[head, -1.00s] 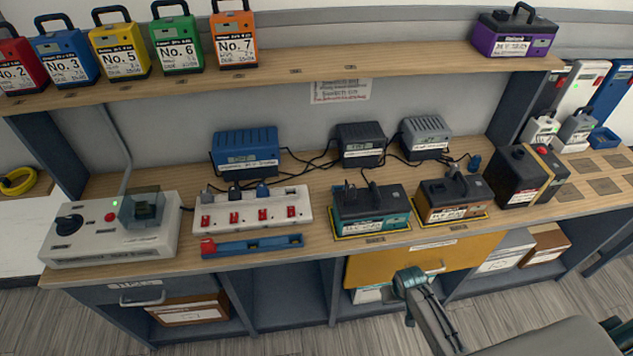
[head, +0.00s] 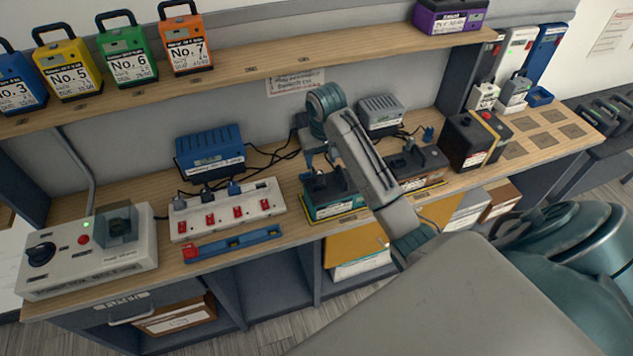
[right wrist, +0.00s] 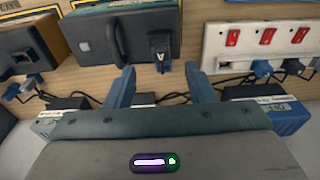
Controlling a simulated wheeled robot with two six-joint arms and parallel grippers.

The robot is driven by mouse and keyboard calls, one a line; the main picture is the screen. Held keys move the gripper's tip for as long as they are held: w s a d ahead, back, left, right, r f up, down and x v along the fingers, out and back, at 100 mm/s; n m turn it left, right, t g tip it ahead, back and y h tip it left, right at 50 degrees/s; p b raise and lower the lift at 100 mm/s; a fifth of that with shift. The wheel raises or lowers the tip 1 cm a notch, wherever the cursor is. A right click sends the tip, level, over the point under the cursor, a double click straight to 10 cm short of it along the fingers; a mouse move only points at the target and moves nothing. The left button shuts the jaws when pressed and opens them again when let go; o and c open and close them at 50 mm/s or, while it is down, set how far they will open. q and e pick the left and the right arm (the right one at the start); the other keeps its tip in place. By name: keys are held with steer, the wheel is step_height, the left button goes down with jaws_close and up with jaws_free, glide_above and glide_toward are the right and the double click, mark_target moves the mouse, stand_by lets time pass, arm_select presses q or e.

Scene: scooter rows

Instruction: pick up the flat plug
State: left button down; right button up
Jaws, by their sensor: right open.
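The white power strip (head: 222,216) with red switches holds a blue plug (head: 234,188) and darker plugs to its left. In the right wrist view a blue plug (right wrist: 262,69) sits in the strip. I cannot tell which plug is the flat one. My right gripper (head: 319,153) is over the back of the teal battery (head: 336,205). My left gripper is not in view.
Blue (head: 210,152) and grey (head: 381,112) chargers with loose black cables stand at the back. A white tester box (head: 90,255) is at left. A blue tray with a red end (head: 232,243) lies before the strip. The shelf (head: 250,70) overhangs the bench.

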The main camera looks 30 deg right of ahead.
mark_target(319, 173)
steer(key=f, duration=0.1)
steer(key=f+p, duration=0.1)
steer(key=f, duration=0.1)
steer(key=shift+w+d, duration=0.1)
steer(key=shift+w, duration=0.2)
steer(key=shift+f+p, duration=0.2)
steer(key=shift+p, duration=0.3)
steer(key=f+p, duration=0.2)
steer(key=f, duration=0.1)
steer(key=shift+w+f, duration=0.35)
steer(key=shift+f, duration=0.5)
jaws_close()
steer(key=shift+r, duration=0.15)
